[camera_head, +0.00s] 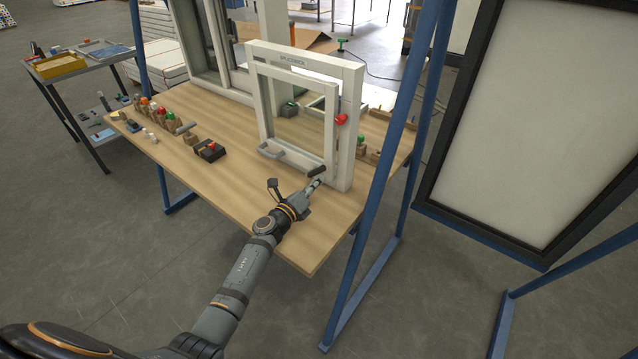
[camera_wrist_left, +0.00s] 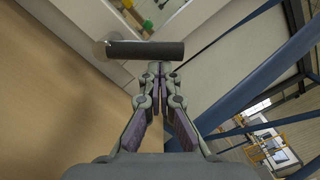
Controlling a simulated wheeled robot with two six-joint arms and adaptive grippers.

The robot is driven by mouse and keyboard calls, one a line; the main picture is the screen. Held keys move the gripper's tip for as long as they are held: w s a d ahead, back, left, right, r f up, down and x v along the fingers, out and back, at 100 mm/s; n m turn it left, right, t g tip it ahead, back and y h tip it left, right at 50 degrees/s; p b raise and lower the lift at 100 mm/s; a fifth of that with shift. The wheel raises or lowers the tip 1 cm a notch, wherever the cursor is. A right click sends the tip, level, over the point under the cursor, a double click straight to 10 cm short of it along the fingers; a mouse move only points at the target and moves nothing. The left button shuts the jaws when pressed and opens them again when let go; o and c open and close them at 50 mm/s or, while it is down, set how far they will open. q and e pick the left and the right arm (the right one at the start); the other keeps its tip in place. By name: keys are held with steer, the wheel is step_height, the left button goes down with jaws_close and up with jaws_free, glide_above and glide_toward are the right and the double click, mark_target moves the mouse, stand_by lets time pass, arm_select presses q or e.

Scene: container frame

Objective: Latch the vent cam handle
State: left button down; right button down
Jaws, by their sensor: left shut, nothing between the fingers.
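The white vent frame (camera_head: 349,150) stands upright on the wooden workbench (camera_head: 240,195), with an inner sash (camera_head: 263,105) in it. A dark cylindrical handle (camera_head: 316,171), which looks like the cam handle, is at the sash's lower right corner. It shows in the left wrist view as a dark bar (camera_wrist_left: 150,50) lying across the picture. My left gripper (camera_head: 317,183) is shut and empty just in front of and below that handle. In the left wrist view its closed fingertips (camera_wrist_left: 157,68) are close to the bar; I cannot tell if they touch. My right gripper is out of view.
A grey pull handle (camera_head: 285,157) is on the sash's bottom rail, and a red knob (camera_head: 341,119) is on the frame's right side. A blue post (camera_head: 375,190) rises at right.

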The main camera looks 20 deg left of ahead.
mark_target(318, 168)
arm_select(q)
steer(key=r+n+p, duration=0.1)
steer(key=a+n+p, duration=0.1)
steer(key=n, duration=0.1)
steer(key=r+n+p, duration=0.1)
steer(key=p, duration=0.1)
steer(key=shift+w+a+r+n, duration=0.25)
steer(key=shift+w+r+n, duration=0.05)
steer(key=n, duration=0.1)
steer(key=a+p, duration=0.1)
steer(key=n+p, duration=0.1)
steer(key=shift+w+a+r+n, duration=0.3)
steer(key=shift+a, duration=0.15)
